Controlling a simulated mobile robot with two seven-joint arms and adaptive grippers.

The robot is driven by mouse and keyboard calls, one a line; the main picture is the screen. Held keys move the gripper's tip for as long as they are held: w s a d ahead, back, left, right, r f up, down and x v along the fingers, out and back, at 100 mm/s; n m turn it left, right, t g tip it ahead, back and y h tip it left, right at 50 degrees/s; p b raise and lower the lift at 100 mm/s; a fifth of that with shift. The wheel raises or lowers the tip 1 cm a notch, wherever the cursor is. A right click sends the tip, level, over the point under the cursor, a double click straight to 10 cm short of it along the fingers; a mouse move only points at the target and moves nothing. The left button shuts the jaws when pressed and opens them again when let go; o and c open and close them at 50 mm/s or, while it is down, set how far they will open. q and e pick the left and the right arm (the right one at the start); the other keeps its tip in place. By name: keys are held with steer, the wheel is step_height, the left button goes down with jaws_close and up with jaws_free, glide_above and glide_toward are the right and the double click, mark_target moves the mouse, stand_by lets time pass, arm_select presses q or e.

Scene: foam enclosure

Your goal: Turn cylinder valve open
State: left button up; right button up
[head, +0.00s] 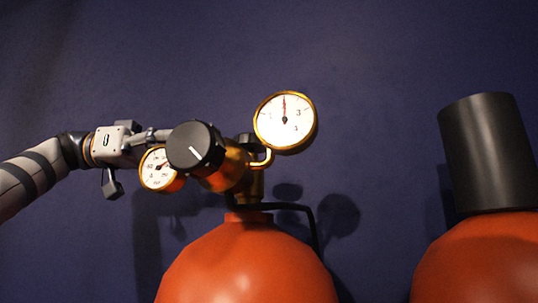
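An orange cylinder (245,268) stands at the lower middle of the head view. A brass valve assembly (235,172) sits on its top. A black round knob (193,148) with a white mark faces me on the valve's left side. A larger gauge (285,121) is at the upper right of the valve, and a smaller gauge (158,170) is below and left of the knob. My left gripper (160,136) reaches in from the left, beside and partly behind the knob. Its fingertips are hidden there, so whether it touches the knob is unclear. My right gripper is out of view.
A second orange cylinder (480,262) with a black cap (488,152) stands at the right. A dark hose (312,222) curves down from the valve's right side. A dark blue wall (390,60) is behind everything. The space between the two cylinders is clear.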

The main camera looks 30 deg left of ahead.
mark_target(251, 142)
arm_select(q)
steer(key=x, duration=0.7)
steer(key=s+x, duration=0.1)
steer(key=x, duration=0.3)
steer(key=shift+d+r, duration=0.1)
steer(key=shift+d, duration=0.05)
steer(key=shift+c, duration=0.4)
